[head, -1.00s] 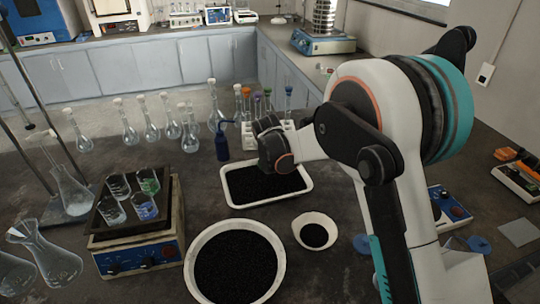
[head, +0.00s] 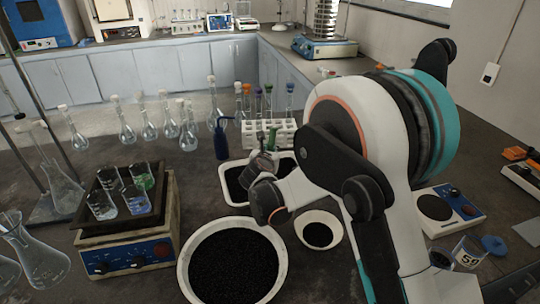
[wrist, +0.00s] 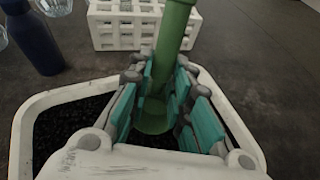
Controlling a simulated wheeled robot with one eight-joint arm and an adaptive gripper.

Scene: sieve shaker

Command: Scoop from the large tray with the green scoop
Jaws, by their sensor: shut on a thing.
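The white rectangular tray (head: 222,181) of black grains lies on the dark bench, partly behind my arm in the head view. Its rim (wrist: 22,132) and grains also show in the wrist view. My gripper (head: 262,163) is over the tray. In the wrist view, the teal-padded fingers of my gripper (wrist: 165,98) are shut around the green scoop (wrist: 176,25), whose handle stands up between them. The green handle also shows in the head view (head: 272,136).
A large round bowl (head: 184,272) of black grains and a smaller bowl (head: 337,226) stand in front. A white rack (head: 254,130) with colour-capped flasks and a blue bottle (head: 221,142) stand behind the tray. A hotplate (head: 135,255) with beakers is left, a balance (head: 447,210) right.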

